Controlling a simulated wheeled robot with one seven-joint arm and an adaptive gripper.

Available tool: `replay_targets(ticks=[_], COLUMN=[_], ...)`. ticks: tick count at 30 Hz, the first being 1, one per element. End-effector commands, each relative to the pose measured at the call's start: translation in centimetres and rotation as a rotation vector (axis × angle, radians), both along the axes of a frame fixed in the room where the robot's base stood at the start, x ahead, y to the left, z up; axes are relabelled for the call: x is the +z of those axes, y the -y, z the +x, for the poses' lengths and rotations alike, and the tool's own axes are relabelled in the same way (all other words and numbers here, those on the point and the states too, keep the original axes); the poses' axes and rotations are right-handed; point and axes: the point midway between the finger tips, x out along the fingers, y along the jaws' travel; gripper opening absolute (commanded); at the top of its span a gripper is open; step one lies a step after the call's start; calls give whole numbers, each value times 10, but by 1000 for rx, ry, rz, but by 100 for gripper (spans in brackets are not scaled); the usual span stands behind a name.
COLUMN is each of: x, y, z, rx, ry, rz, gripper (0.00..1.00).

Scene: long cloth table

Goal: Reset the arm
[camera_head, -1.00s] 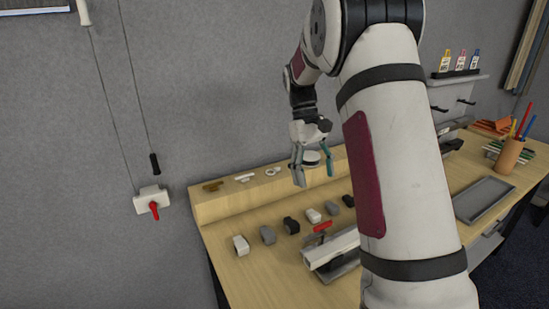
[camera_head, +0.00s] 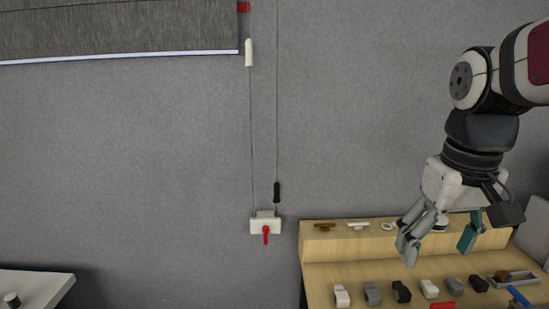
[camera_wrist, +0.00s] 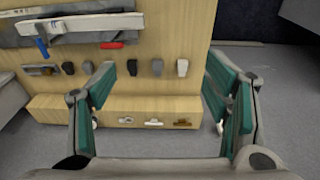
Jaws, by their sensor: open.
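My gripper (camera_head: 440,240) is at the right of the head view, hanging from my bent arm with its fingers pointing down. Its fingers are spread apart, with nothing between them. It appears in front of the wooden workbench (camera_head: 345,279). In the wrist view my gripper (camera_wrist: 168,90) shows teal finger pads on both sides, wide apart, with the bench and its raised wooden ledge (camera_wrist: 68,110) beyond them. No object touches the fingers in either view.
Several small grey, black and white blocks, one a black block (camera_head: 402,291), stand in a row on the bench. Small fittings (camera_head: 358,225) lie on the ledge. A wall box with a red lever (camera_head: 266,235) and hanging cords is left of the bench. A pale table corner (camera_head: 38,286) shows lower left.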

Motion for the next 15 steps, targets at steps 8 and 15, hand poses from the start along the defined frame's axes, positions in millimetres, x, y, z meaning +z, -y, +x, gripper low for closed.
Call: replay_targets(ticks=[8, 15], x=[-4, -17], y=[-35, -49], z=[-65, -94], rx=[4, 4], ry=[201, 302], rz=[16, 30], gripper=[70, 70])
